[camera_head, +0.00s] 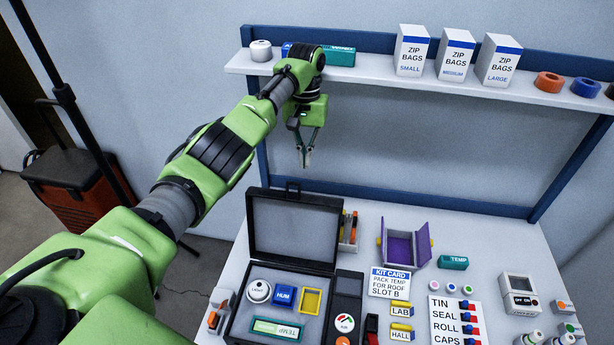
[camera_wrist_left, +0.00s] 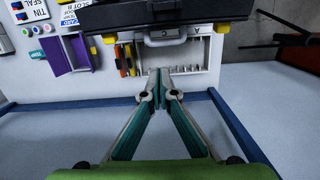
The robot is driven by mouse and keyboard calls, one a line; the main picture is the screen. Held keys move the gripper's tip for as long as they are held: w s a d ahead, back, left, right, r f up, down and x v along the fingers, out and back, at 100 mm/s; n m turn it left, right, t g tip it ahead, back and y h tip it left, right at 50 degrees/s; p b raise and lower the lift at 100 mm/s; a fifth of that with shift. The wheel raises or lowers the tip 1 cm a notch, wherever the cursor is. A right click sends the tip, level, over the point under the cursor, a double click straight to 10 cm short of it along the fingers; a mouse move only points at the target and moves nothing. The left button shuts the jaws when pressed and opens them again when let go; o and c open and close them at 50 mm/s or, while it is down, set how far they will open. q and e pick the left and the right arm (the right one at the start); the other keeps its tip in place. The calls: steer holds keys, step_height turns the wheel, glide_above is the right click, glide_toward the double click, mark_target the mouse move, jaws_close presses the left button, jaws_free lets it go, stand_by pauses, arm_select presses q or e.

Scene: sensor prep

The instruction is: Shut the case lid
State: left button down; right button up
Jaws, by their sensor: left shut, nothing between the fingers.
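The black case stands open on the white table, its lid (camera_head: 296,228) raised at the back of the case base (camera_head: 236,322). The base holds a white round sensor (camera_head: 259,291), a blue HUM block (camera_head: 284,295), a yellow frame (camera_head: 310,301) and a teal TEMP block (camera_head: 276,329). My left gripper (camera_head: 305,160) is shut and empty, pointing down above and behind the lid. In the left wrist view its fingertips (camera_wrist_left: 160,76) meet below the dark lid (camera_wrist_left: 190,12) with its handle (camera_wrist_left: 165,38); they look apart from it. My right gripper is out of view.
A shelf (camera_head: 370,74) with zip-bag boxes (camera_head: 455,55) and tape rolls runs behind. Right of the case are a kit card (camera_head: 390,283), a purple open box (camera_head: 404,247) and a label board (camera_head: 457,321). An orange-handled tool lies in a tray (camera_head: 348,231) beside the lid.

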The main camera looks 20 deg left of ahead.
arm_select(q)
step_height(320, 180, down, 9)
steer(key=s+p, duration=0.1)
steer(key=shift+s+d, duration=0.15)
steer(key=shift+s, duration=0.05)
stand_by(0.4)
